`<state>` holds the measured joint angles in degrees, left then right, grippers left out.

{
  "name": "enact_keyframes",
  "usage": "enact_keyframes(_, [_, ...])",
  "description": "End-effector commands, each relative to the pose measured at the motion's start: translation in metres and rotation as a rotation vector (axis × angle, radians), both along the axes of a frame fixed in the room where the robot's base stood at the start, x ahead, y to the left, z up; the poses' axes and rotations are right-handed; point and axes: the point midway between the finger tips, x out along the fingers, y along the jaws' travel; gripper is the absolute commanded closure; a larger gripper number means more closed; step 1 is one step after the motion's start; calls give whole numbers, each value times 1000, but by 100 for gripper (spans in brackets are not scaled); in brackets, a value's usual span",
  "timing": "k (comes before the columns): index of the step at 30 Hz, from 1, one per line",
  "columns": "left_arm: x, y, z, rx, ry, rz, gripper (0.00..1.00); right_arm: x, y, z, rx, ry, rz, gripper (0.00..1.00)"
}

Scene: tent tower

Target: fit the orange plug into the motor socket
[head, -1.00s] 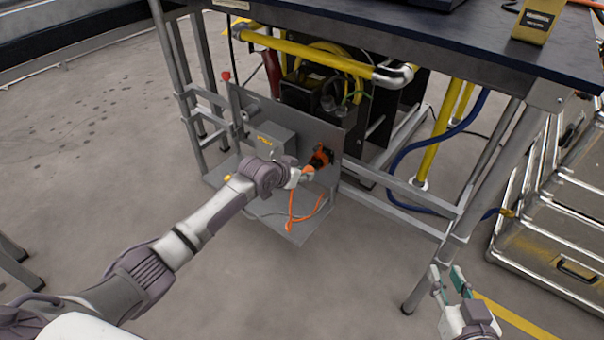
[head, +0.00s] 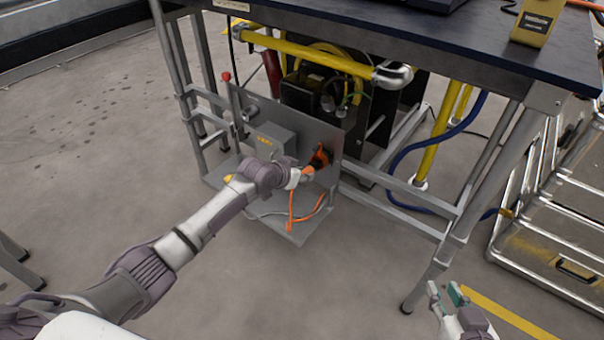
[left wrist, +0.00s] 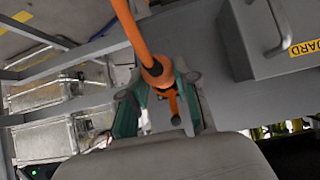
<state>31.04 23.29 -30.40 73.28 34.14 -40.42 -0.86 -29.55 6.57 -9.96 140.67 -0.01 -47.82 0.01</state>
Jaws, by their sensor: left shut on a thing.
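The orange plug (head: 308,170) is at the end of my left arm, low at the grey panel under the bench. My left gripper (head: 306,173) is shut on it. The left wrist view shows the plug (left wrist: 157,73) between the green-padded fingers, with its thick orange cable leading up. The motor socket (head: 321,157), an orange and dark fitting on the panel, is right at the plug's front. My gripper partly hides this spot, so I cannot tell how far the plug is inside. My right gripper (head: 446,293) is open and empty at the lower right.
A grey guard box (head: 270,142) is on the panel left of the socket. The orange cable (head: 291,205) loops over the metal shelf (head: 296,234). A bench leg (head: 440,265) stands near my right gripper. Metal cases (head: 560,225) are at the right.

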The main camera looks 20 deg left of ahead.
Motion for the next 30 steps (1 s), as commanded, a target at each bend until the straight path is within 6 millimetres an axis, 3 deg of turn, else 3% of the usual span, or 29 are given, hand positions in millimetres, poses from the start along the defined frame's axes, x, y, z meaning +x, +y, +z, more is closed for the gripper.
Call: enact_keyframes(30, [0, 0, 0, 0, 0, 0, 100, -4, -2, -4, -12, 47, -3, 70])
